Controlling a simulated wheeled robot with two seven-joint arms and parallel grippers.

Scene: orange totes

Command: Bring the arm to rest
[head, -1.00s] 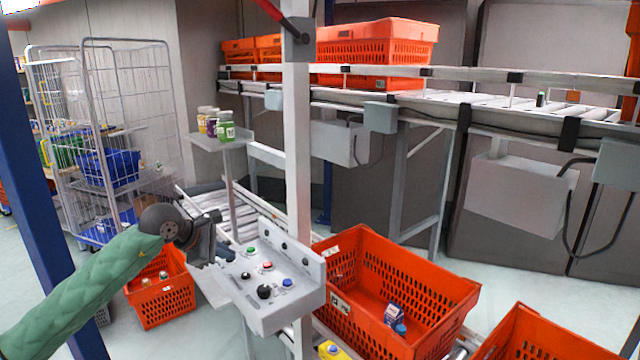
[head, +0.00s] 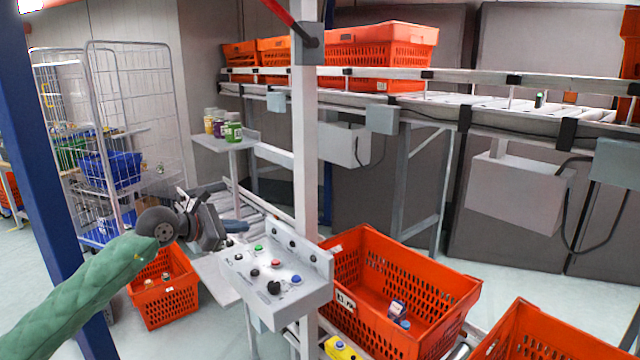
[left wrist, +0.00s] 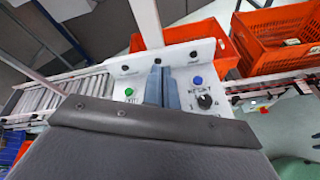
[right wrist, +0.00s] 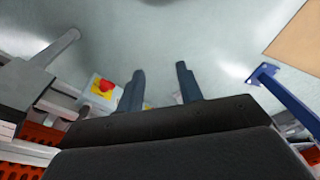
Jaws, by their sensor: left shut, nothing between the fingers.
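My left arm, in a green sleeve, comes in from the left in the head view. Its gripper (head: 236,227) is beside and a little above the left back of the grey control panel (head: 275,290). In the left wrist view its two blue-grey fingers (left wrist: 162,86) are together and empty, in front of the panel with its green, blue and black buttons. My right gripper shows only in the right wrist view (right wrist: 160,90). Its fingers are apart with bare floor seen between them. The right arm is not in the head view.
An orange tote (head: 365,335) with a small carton stands right of the panel. Another orange tote (head: 150,310) stands on the floor at left. A grey post (head: 305,150) rises behind the panel. Jars (head: 232,130) stand on a small shelf. A red-yellow emergency button (right wrist: 103,87) shows near my right gripper.

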